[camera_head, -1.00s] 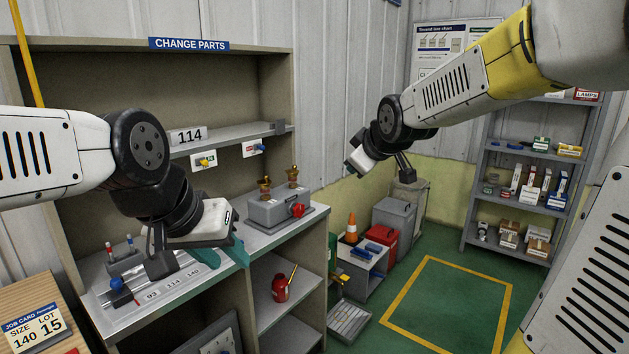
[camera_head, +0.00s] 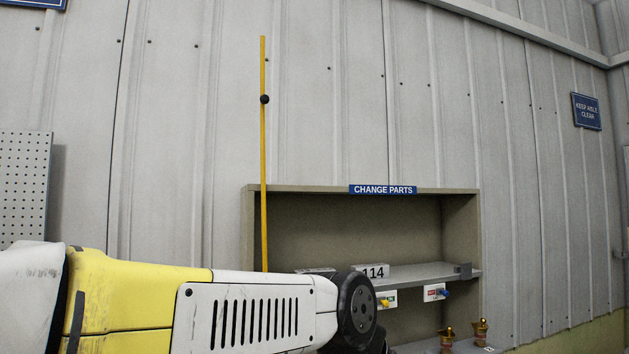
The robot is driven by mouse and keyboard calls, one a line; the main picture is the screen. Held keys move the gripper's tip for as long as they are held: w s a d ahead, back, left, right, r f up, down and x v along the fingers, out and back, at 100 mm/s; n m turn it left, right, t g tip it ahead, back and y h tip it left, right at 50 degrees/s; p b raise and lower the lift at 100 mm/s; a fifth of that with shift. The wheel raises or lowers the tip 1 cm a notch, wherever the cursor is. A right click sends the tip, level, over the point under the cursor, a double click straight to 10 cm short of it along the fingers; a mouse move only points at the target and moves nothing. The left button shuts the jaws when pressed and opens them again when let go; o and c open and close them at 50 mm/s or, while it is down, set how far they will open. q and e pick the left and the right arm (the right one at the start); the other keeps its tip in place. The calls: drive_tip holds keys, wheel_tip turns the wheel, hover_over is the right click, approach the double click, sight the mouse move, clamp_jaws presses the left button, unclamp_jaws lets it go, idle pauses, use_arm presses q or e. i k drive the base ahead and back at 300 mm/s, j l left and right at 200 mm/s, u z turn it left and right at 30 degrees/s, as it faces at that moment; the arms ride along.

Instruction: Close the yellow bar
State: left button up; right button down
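The yellow bar (camera_head: 263,170) stands upright, long and thin, in front of the grey panelled wall. A black round knob (camera_head: 264,99) sits on its upper part. Its lower end is hidden behind my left arm, which comes in from the left and crosses the bottom of the head view. My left gripper is below the picture edge and does not show. My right arm and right gripper are not in view.
A beige shelf unit labelled CHANGE PARTS (camera_head: 383,190) stands right of the bar, with a 114 plate (camera_head: 375,272) on its shelf. Small yellow and blue valves and brass fittings (camera_head: 446,338) are below. A pegboard (camera_head: 24,185) hangs at left.

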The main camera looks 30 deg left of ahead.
sight(265, 100)
drive_tip(key=u, duration=1.45)
